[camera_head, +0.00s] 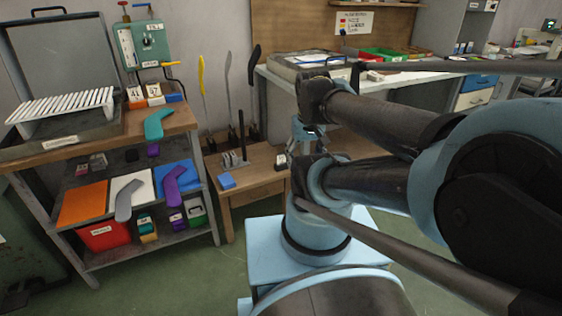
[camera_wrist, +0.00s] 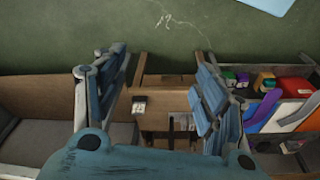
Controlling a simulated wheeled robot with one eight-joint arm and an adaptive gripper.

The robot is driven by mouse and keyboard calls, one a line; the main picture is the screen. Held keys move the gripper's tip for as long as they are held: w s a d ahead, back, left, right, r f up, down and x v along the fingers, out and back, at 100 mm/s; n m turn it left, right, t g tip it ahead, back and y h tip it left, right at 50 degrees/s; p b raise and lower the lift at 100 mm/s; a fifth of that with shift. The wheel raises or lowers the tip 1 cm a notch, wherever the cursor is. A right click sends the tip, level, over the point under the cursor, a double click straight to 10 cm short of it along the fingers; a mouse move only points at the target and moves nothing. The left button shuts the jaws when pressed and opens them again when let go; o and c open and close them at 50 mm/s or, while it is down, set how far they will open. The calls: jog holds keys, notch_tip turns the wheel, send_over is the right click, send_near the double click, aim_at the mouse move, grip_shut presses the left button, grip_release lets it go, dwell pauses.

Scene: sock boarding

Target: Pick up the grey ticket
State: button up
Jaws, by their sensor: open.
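A small grey piece with a white marked face (camera_head: 281,161) lies at the right end of the low wooden table; it looks like the grey ticket. It also shows in the wrist view as a pale printed square (camera_wrist: 139,105) on the wood, between my fingers and nearer the left one. My gripper (camera_wrist: 160,55) is open and empty, its two blue fingers wide apart. In the head view my gripper (camera_head: 300,140) is small, beside that table end and partly covered by my arm. I cannot tell the height between fingers and ticket.
The low table (camera_head: 258,190) also bears a blue block (camera_head: 227,181) and a grey slotted holder (camera_head: 234,160) with an upright dark rod. A shelf bench (camera_head: 150,130) with coloured sock boards stands left. A white-topped workbench (camera_head: 400,77) stands behind. Green floor is open in front.

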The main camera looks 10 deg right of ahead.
jog(key=w+r, duration=0.5)
jog(key=w, duration=0.6)
jog(key=n+g, duration=0.2)
jog(key=n, duration=0.1)
send_over(282, 153)
jog(key=w, duration=0.1)
notch_tip(282, 153, down, 16)
jog(key=f, duration=1)
jog(key=shift+a+f, duration=0.3)
jog(key=shift+s+d+f, duration=0.1)
jog(key=shift+d+f, duration=0.05)
jog(key=shift+f, duration=1.25)
jog(key=shift+s+d+f, duration=0.1)
jog(key=shift+f, duration=1.3)
jog(key=c, duration=1.2)
